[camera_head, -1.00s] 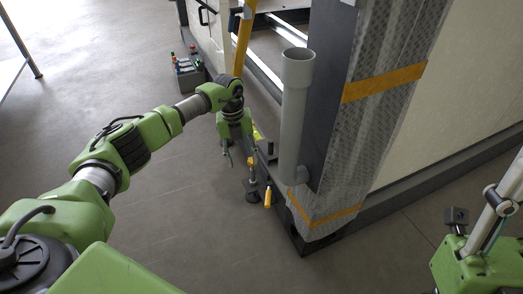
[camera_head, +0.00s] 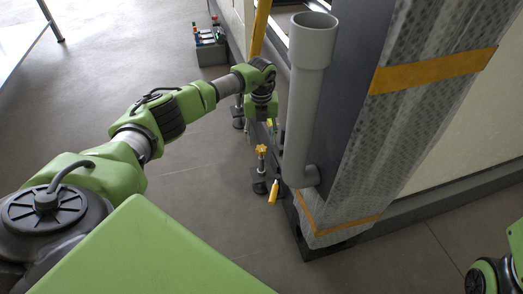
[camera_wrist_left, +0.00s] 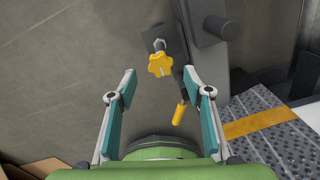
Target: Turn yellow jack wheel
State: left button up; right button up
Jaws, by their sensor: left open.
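The yellow jack wheel (camera_head: 261,149) is a small lobed knob on top of a dark jack by the foot of the container frame. It also shows in the left wrist view (camera_wrist_left: 162,64), above the middle, with a yellow handle (camera_wrist_left: 179,114) below and to its right.
A grey pipe (camera_head: 300,115) stands right of the jack, beside a patterned post with orange tape (camera_head: 435,70). A crate of bottles (camera_head: 210,48) sits on the floor at the back. The floor left of the jack is clear.

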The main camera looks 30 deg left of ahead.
aim_at(261, 148)
pick_arm(q)
jog(key=shift+f+b, duration=0.85)
jog(key=shift+f, duration=1.35)
jog(key=c, duration=1.1)
